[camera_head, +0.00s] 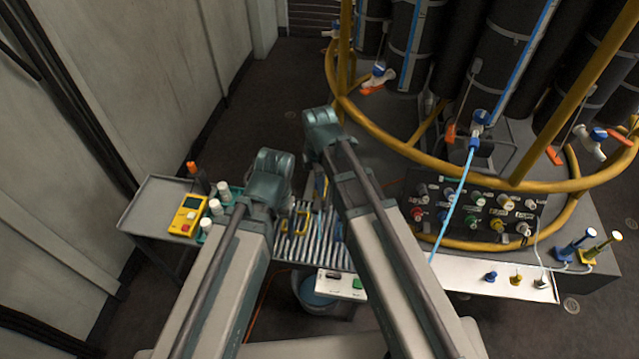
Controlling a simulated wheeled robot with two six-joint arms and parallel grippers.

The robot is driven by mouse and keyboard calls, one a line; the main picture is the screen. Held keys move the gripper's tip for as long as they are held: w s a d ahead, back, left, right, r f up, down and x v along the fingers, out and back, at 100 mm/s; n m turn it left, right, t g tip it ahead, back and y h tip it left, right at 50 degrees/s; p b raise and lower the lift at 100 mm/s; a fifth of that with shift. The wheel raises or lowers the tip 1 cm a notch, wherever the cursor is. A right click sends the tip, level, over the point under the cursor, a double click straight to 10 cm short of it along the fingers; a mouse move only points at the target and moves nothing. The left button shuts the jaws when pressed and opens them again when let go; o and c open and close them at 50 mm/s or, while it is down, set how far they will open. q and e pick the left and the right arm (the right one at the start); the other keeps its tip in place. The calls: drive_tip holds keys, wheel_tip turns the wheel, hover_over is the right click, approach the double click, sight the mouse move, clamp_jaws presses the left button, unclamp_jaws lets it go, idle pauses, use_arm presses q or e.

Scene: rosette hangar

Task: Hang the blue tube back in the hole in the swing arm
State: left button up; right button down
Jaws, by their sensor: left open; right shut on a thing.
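The light blue tube (453,205) hangs from a blue fitting under the dark cylinders and runs down and left until my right forearm hides it. A light blue strand (321,232) also shows by the rollers, left of that forearm; I cannot tell whether it is the same tube. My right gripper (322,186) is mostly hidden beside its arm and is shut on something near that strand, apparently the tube. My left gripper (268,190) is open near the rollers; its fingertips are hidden. I cannot make out the swing arm or its hole.
A roller table (300,248) lies under my grippers. A side tray (150,205) holds a yellow meter (188,214) and several white-capped bottles. A yellow ring rail (400,147) surrounds the cylinders. A connector panel (415,192) and white shelf (460,272) stand right.

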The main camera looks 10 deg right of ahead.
drive_tip(key=shift+f, duration=0.2)
drive_tip(key=c, duration=0.6)
unclamp_jaws()
drive_tip(key=shift+s, duration=0.1)
drive_tip(key=shift+o, duration=0.4)
drive_tip(key=shift+s, duration=0.1)
drive_tip(key=shift+s+f, duration=0.1)
